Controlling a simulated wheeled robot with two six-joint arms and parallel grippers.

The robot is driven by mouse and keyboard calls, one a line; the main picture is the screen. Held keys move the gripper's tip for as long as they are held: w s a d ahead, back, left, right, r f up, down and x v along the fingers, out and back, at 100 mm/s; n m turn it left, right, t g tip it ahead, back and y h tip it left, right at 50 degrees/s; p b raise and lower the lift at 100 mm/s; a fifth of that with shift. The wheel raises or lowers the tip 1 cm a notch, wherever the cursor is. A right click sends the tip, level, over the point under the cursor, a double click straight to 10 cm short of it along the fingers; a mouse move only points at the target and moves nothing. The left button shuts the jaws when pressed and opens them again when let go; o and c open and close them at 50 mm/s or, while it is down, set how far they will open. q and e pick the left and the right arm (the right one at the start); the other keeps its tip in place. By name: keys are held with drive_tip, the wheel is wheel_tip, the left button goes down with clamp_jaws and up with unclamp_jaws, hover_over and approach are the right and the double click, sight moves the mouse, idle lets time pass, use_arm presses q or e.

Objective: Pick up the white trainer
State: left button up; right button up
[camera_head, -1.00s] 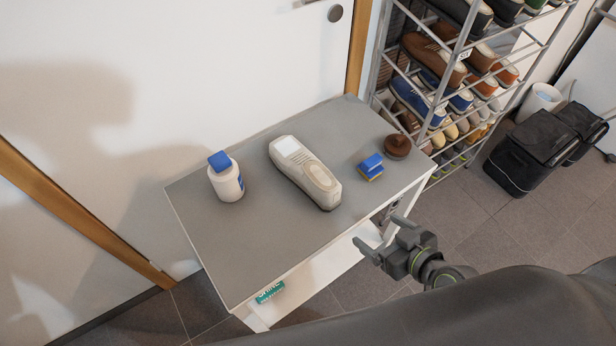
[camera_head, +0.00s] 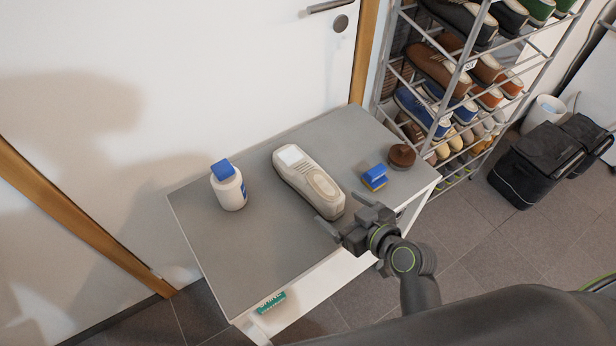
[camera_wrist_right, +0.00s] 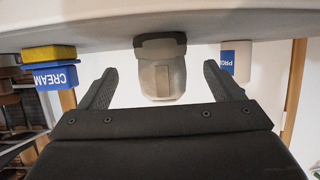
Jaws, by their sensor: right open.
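The white trainer (camera_head: 310,182) lies upright on the grey top of the small table (camera_head: 225,265), one end facing my right gripper. My right gripper (camera_head: 342,212) is open and empty at that near end, over the table's front edge. In the right wrist view, which looks upside down, the trainer (camera_wrist_right: 162,80) shows end-on in the gap between the two fingers (camera_wrist_right: 160,72). The fingers seem apart from it, but the exact distance is hard to tell. My left gripper is out of view.
A white bottle with a blue cap (camera_head: 228,188) stands left of the trainer. A shoe rack (camera_head: 455,90) stands behind right; black bags (camera_head: 540,160) are on the floor.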

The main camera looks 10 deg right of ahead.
sight(307, 176)
drive_tip(key=shift+p+x, duration=0.3)
drive_tip(key=shift+x, duration=2.55)
drive_tip(key=shift+a+r, duration=0.15)
drive_tip(key=c, duration=1.2)
